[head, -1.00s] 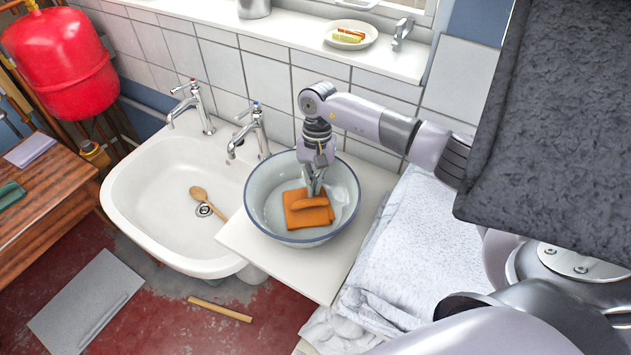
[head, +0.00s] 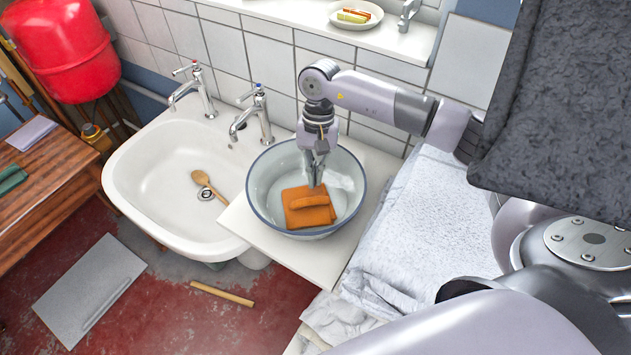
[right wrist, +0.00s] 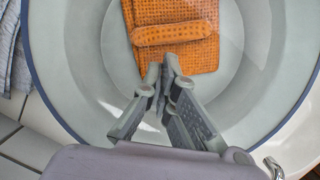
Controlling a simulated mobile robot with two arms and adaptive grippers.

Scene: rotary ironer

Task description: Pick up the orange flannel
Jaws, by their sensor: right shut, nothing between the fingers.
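The orange flannel (head: 309,209) lies folded in the white enamel basin (head: 262,181) with a blue rim, with a rolled or raised fold on top. It also shows in the right wrist view (right wrist: 178,50), with a waffle texture. My right gripper (head: 314,184) points down into the basin beside the flannel's wall-side edge. In the right wrist view its fingertips (right wrist: 165,72) are together and empty, close to the near edge of the flannel. I cannot tell whether they touch it. My left gripper is not in view.
The basin stands on a white board (head: 330,254) beside a white sink (head: 150,205) with a wooden spoon (head: 205,184) in it. Two taps (head: 257,118) rise behind. White towelling (head: 430,215) lies to the right. Dark grey cloth (head: 560,110) hangs at upper right.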

